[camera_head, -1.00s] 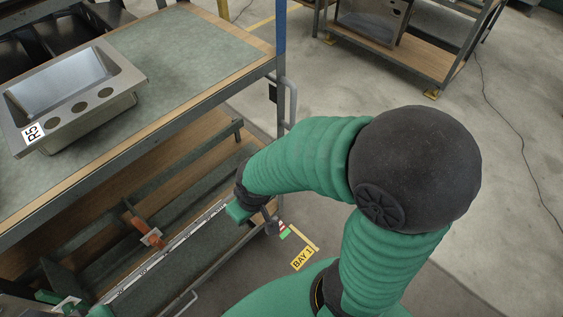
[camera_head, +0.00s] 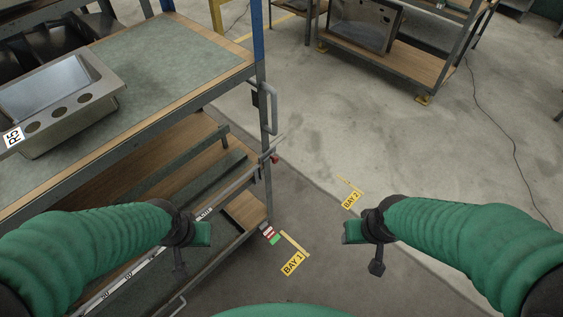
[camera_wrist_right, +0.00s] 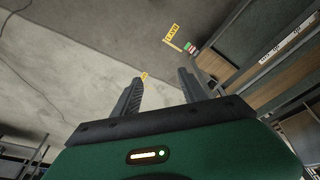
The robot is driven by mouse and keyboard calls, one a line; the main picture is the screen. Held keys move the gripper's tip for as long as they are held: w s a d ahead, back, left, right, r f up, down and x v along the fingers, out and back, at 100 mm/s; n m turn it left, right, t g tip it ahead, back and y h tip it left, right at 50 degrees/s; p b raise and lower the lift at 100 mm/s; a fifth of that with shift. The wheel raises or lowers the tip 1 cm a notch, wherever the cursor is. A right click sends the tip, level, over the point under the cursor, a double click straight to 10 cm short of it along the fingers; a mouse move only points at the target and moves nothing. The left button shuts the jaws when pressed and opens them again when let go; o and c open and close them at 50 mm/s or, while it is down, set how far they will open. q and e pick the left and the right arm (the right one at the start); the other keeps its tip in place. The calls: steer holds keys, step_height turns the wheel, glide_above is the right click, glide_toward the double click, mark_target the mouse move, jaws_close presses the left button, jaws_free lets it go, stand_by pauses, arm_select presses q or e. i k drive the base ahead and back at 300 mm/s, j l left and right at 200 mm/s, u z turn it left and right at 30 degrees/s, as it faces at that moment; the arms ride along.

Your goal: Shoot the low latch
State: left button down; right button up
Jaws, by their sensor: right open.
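The low latch is not clearly identifiable. A small red-tipped part (camera_head: 274,158) shows at the rack's front corner post, on the end of a bar below the worktop. A red, white and green marker (camera_head: 269,234) sits lower, at the rack's bottom corner; it also shows in the right wrist view (camera_wrist_right: 190,48). My left gripper (camera_head: 180,262) hangs in front of the lower shelf, left of the corner post; its finger gap cannot be seen. My right gripper (camera_head: 376,268) is open and empty over the floor, right of the rack, apart from it.
A steel sink (camera_head: 60,100) labelled R5 rests on the green worktop (camera_head: 175,70). A grey handle (camera_head: 269,105) juts from the post. BAY 1 (camera_head: 292,263) and BAY 2 (camera_head: 351,199) signs mark the floor. Another rack (camera_head: 430,62) stands behind. The floor between is clear.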

mark_target(276, 160)
steer(key=u, duration=1.9)
steer(key=z, duration=1.85)
steer(key=l+z, duration=0.4)
steer(key=i+l+z, duration=0.1)
steer(key=z, duration=0.3)
